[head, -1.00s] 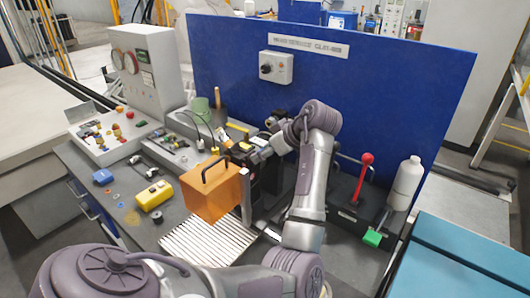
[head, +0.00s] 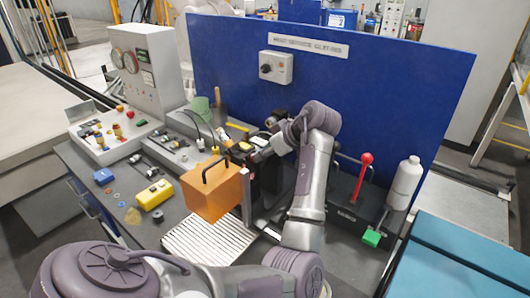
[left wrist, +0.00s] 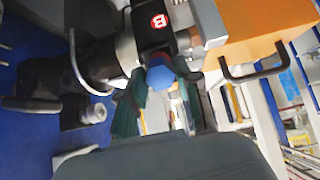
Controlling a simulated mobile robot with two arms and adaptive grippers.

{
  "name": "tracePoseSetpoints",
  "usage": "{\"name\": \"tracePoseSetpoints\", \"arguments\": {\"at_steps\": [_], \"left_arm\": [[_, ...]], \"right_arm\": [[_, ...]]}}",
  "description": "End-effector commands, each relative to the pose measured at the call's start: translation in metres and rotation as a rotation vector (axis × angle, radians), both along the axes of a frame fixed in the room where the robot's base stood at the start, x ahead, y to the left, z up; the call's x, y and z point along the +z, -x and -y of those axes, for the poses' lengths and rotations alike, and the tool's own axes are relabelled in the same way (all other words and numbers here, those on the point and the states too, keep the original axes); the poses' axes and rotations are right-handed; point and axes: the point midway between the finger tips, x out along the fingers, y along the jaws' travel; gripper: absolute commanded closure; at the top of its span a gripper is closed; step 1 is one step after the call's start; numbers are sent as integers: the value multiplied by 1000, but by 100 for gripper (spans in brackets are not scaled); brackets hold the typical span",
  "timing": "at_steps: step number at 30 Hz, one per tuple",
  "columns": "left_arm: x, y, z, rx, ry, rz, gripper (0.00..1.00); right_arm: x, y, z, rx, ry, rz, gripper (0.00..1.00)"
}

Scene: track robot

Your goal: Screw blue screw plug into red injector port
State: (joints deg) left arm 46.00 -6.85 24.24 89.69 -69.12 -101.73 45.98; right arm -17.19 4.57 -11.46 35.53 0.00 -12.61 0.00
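My left gripper (head: 252,152) is behind the orange block in the head view, at the end of the arm that bends over the bench. In the left wrist view its dark fingers (left wrist: 160,100) flank a blue hexagonal plug (left wrist: 160,76). Whether they press on it is unclear. The plug is right beside a black block (left wrist: 152,28) carrying a round red "B" mark (left wrist: 159,21). The plug's far end and any port opening are hidden. The plug cannot be made out in the head view. My right gripper is not in view.
An orange block (head: 213,194) with a black handle stands close to the gripper, also in the left wrist view (left wrist: 262,22). A yellow box (head: 154,195), a gauge panel (head: 150,70), a red-knobbed lever (head: 364,170) and a white bottle (head: 404,184) surround it. A blue wall (head: 390,85) closes the back.

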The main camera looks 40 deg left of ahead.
Motion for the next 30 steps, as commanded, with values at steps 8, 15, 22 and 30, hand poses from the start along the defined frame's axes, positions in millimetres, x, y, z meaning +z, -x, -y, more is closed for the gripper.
{"name": "tracePoseSetpoints", "arguments": {"at_steps": [8,15,22,30], "left_arm": [[0,0,0,-1,0,1,100],[1,0,0,-5,0,-4,100],[3,0,0,-57,6,-58,100],[3,0,0,-126,14,-125,100]], "right_arm": [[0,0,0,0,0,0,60],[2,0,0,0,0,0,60],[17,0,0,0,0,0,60],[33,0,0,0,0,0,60]]}}
